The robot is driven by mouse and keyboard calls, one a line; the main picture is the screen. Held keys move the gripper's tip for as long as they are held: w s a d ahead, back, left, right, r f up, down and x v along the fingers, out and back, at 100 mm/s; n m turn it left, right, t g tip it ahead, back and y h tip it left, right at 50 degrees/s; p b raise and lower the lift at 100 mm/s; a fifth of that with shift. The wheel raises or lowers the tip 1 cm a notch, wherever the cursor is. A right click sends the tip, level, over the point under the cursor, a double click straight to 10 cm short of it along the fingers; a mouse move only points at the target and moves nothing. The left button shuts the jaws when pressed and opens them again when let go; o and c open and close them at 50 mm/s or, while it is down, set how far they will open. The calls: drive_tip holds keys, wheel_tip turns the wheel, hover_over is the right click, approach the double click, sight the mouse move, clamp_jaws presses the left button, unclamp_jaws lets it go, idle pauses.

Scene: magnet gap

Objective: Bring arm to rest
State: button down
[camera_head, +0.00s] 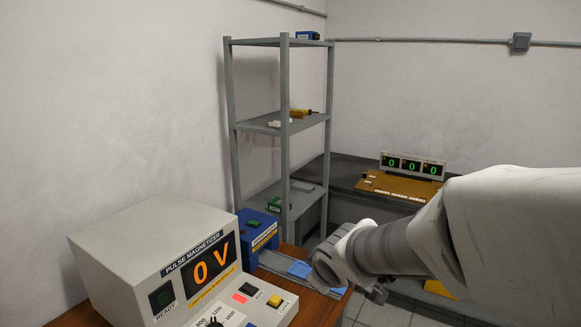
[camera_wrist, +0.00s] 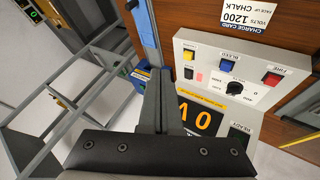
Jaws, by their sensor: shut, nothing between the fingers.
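My gripper (camera_wrist: 160,75) shows in the wrist view with its two grey fingers together and nothing between them. It is beside the pulse magnetizer in that picture, and I cannot tell the exact distance. In the head view my arm (camera_head: 400,245) reaches in from the right, and its bent wrist is near the wooden table's right side. The fingers cannot be made out there.
The pulse magnetizer (camera_head: 155,265) reads 0 V on the wooden table (camera_head: 318,304). A blue box (camera_head: 258,230) and a grey rail (camera_head: 277,261) with a light blue piece (camera_head: 300,269) are beside it. A grey shelf (camera_head: 285,120) stands behind. A bench (camera_head: 350,175) holds a green-digit display (camera_head: 412,166).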

drive_tip(key=s+d+r+m+g+h+p, duration=0.1)
drive_tip(key=s+d+r+m+h, duration=0.1)
drive_tip(key=s+d+r+m, duration=0.55)
drive_tip(key=s+m+g+y, duration=0.1)
drive_tip(key=s+m, duration=0.1)
drive_tip(key=s, duration=1.1)
drive_tip(key=shift+s+d+r+m+g+p, duration=0.15)
drive_tip(key=shift+s+d+m+g+p, duration=0.2)
drive_tip(key=shift+d+g+p, duration=0.05)
drive_tip(key=shift+a, duration=0.15)
